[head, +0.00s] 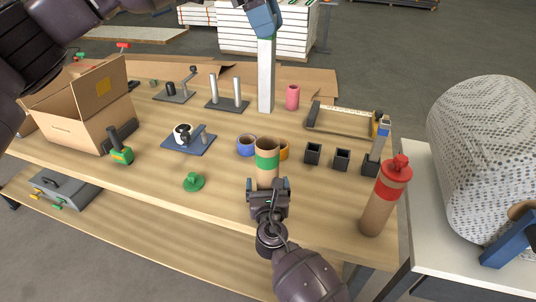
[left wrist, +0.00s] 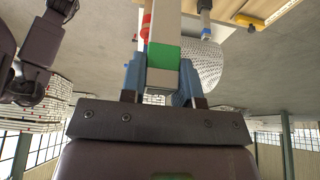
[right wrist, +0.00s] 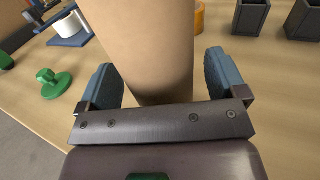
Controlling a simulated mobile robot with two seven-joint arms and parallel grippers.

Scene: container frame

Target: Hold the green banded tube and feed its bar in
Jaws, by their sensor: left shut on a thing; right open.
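The green banded tube (head: 267,173), brown cardboard with an open top, stands upright on the table. My right gripper (head: 268,184) is open at its lower part, with a finger on each side of it; the tube also fills the middle of the right wrist view (right wrist: 150,45). My left gripper (head: 264,22) is shut on a long pale bar (head: 266,80), which hangs upright behind the tube, apart from it. The left wrist view shows a green band (left wrist: 164,56) on the bar near the jaws. A green cap (head: 194,182) lies left of the tube.
A red-capped tube (head: 380,200) stands at the right front. Black square cups (head: 342,158) sit right of the tube, one holding a blue-topped bar (head: 380,138). Blue (head: 246,146) and orange (head: 284,151) rolls are close behind the tube. A cardboard box (head: 75,120) is at left.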

